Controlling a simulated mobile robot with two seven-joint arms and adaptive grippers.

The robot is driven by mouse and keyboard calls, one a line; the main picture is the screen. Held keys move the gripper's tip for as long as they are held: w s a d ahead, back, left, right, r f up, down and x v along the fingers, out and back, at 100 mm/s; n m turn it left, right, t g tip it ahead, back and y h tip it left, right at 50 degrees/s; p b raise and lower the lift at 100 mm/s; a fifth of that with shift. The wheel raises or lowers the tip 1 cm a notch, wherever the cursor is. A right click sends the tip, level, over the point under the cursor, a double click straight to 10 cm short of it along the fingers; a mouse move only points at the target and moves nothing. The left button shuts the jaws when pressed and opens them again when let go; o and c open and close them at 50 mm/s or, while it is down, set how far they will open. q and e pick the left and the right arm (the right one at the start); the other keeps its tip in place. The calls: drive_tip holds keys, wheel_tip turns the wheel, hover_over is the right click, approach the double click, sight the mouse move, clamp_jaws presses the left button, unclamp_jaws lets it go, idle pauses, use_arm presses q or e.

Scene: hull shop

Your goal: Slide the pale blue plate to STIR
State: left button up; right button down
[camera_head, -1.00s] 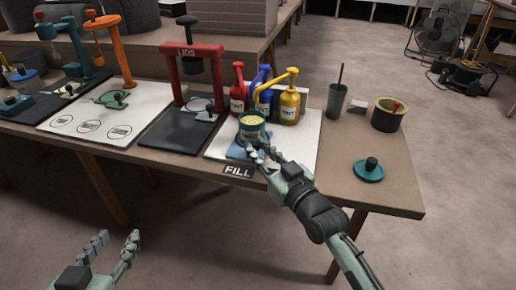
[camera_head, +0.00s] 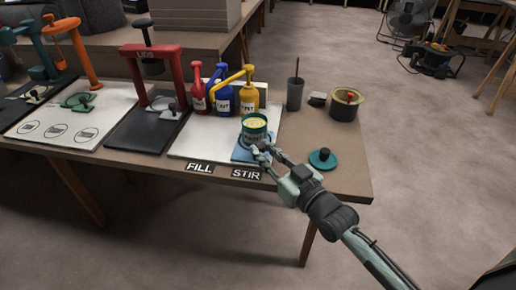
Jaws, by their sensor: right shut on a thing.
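The pale blue plate (camera_head: 240,154) lies on the white mat (camera_head: 203,142), near its right front side. It is behind the STIR label (camera_head: 246,174) and right of the FILL label (camera_head: 199,167). An open teal can (camera_head: 255,128) with pale yellow contents stands upright on the plate. My right gripper (camera_head: 261,150) is shut on the plate at its right side, close to the can. Its fingers hide part of the plate and the can's lower right. My left gripper is out of view.
Red (camera_head: 198,94), blue (camera_head: 222,99) and yellow (camera_head: 248,96) pump bottles stand behind the can. A red LIDS press (camera_head: 150,82) stands left.

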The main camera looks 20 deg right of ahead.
drive_tip(key=shift+d+f, duration=0.1)
drive_tip(key=shift+d, duration=0.05)
drive_tip(key=c, duration=1.4)
unclamp_jaws()
drive_tip(key=shift+s+d, duration=0.1)
drive_tip(key=shift+s, duration=0.05)
drive_tip(key=s+d, duration=0.2)
drive_tip(key=s, duration=0.9)
drive_tip(key=shift+s, duration=0.4)
drive_tip(key=shift+d, duration=0.1)
